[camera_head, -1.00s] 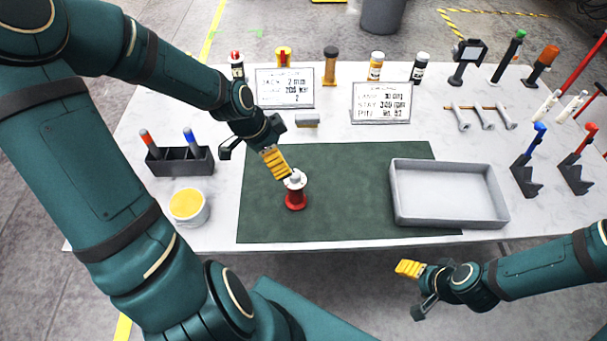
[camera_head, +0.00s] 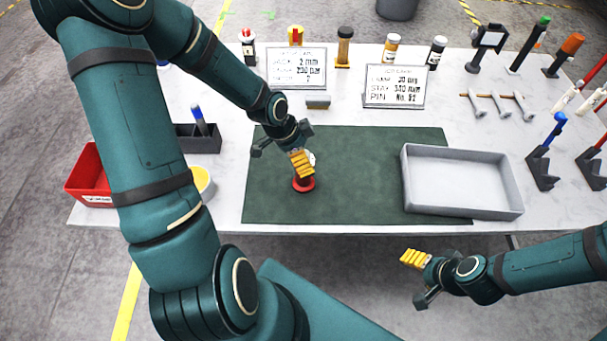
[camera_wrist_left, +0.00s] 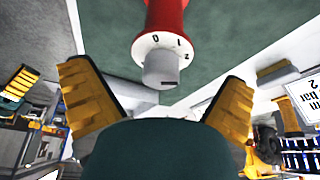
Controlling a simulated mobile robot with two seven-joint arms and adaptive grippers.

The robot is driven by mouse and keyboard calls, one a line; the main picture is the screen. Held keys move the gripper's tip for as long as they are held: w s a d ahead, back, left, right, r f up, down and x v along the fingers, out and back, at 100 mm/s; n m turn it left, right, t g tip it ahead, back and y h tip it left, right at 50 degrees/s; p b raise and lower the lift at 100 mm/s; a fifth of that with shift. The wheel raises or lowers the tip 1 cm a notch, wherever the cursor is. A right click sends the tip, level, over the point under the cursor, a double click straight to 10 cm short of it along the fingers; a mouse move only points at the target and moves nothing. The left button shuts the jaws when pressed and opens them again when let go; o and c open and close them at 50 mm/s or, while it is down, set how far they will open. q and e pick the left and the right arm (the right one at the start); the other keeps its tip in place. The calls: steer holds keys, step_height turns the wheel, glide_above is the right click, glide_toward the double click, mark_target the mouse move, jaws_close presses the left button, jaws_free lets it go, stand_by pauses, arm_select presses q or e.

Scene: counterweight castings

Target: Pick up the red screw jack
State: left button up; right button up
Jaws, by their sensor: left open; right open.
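The red screw jack (camera_head: 304,185) stands on the dark green mat (camera_head: 360,160). In the head view my left gripper (camera_head: 303,168) covers most of its upper part. In the left wrist view the jack (camera_wrist_left: 163,40) shows its red body, a white collar with numbers and a grey end. That end lies in the picture between the two spread yellow fingers of the left gripper (camera_wrist_left: 157,88), with a gap on each side. I cannot tell how deep it sits between them. My right gripper (camera_head: 413,260) is open and empty in front of the table.
A grey tray (camera_head: 462,208) stands on the mat's right side. Left are a dark holder (camera_head: 205,144), a red bin (camera_head: 88,180) and a partly hidden yellow-filled tub (camera_head: 205,182). Two signs (camera_head: 296,68) (camera_head: 394,88) and several small bottles stand behind the mat.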

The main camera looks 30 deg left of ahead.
arm_select(q)
steer(key=shift+x, duration=1.15)
steer(key=c, duration=1.5)
steer(key=shift+o, duration=0.2)
steer(key=shift+r, duration=0.15)
